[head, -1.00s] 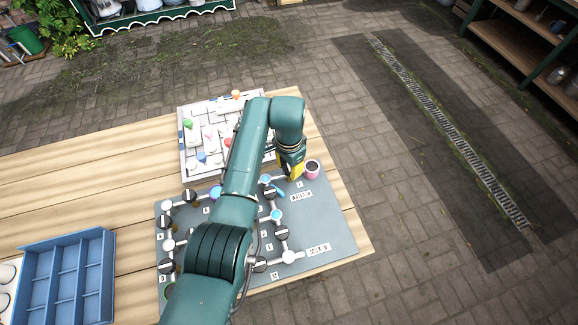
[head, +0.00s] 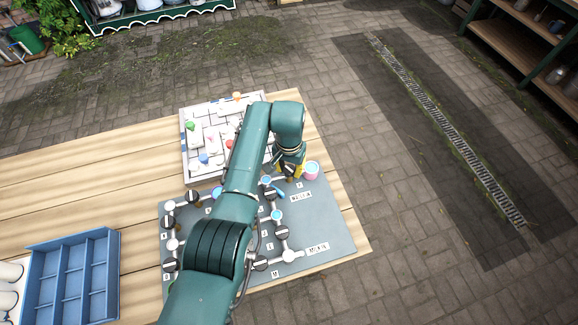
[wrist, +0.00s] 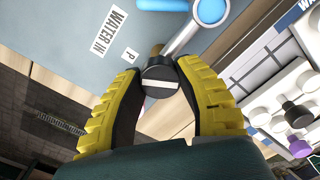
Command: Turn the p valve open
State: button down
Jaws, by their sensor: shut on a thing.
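The p valve (wrist: 160,77) is a round black knob with a white stripe, beside a small P label (wrist: 131,55) in the wrist view. The stripe lies about level in that picture, at an angle to the pale pipe (wrist: 184,38) that runs up to a blue-topped joint. My gripper (wrist: 163,92) has its two yellow-ribbed, dark-padded fingers shut around the knob, one on each side. In the head view my gripper (head: 289,170) is low over the board's far right part and largely hides the valve.
A grey board (head: 325,225) carries white pipes and several black knobs. A pink cup (head: 311,173) with a light blue top stands close to the right of my gripper. A white puzzle-like tray (head: 190,165) lies behind, and an empty blue divided tray (head: 72,275) at left.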

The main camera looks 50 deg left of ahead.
aim_at(289, 169)
jog(key=n, duration=0.6)
jog(key=shift+f+n+p, duration=0.1)
jog(key=shift+n+p, duration=0.2)
jog(key=n, duration=0.5)
jog(key=shift+n, duration=0.4)
jog(key=c, duration=0.6)
grip_release()
notch_tip(289, 169, up, 12)
